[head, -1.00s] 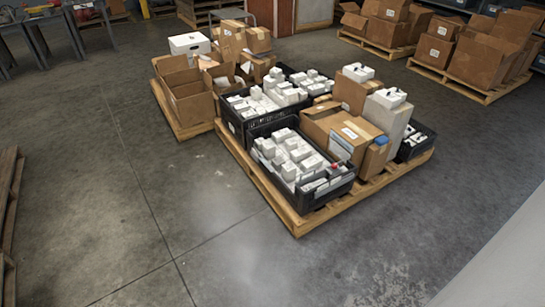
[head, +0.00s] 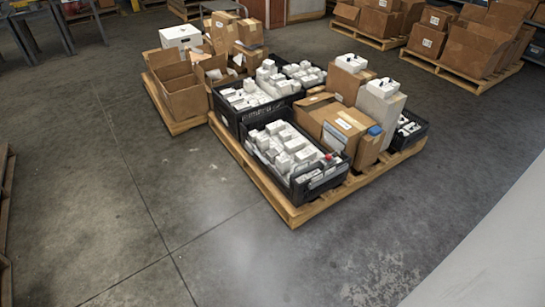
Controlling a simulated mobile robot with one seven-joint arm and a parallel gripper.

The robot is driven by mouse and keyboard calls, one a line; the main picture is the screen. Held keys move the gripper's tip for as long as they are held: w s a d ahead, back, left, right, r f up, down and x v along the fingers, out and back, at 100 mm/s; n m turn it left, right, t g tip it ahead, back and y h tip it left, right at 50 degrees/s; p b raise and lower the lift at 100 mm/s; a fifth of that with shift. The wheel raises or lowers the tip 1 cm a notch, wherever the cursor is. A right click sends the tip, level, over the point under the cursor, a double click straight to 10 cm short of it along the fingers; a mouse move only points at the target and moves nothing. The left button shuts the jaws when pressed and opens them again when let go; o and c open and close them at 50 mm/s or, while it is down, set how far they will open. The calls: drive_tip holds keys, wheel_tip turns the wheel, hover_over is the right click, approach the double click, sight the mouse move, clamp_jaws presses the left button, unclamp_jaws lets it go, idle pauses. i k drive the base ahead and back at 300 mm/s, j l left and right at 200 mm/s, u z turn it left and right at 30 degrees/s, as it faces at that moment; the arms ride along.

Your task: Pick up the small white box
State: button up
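Several small white boxes (head: 284,161) lie packed in a black crate (head: 297,196) at the front corner of a wooden pallet (head: 262,186). More small white boxes (head: 245,97) fill another black crate (head: 228,118) behind it. Single white boxes also sit on top of a tall brown carton (head: 351,62) and a tall grey box (head: 383,87) at the right. I cannot tell which one is the small white box of the task. My gripper is not in view.
Another pallet (head: 173,120) holds open cartons and a larger white box (head: 180,36). Loaded pallets (head: 450,77) stand at the back right. The concrete floor in front is clear.

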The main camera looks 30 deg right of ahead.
sight(271, 154)
drive_tip(key=i+z, duration=0.15)
drive_tip(key=z, duration=0.25)
drive_tip(key=i+z, duration=0.1)
drive_tip(key=z, duration=0.3)
drive_tip(key=i+j+z, duration=0.3)
drive_tip(key=i, duration=0.2)
drive_tip(key=i+j+z, duration=0.25)
drive_tip(key=i, duration=0.2)
drive_tip(key=i+j+z, duration=0.15)
drive_tip(key=i+j, duration=1.2)
drive_tip(key=i, duration=0.1)
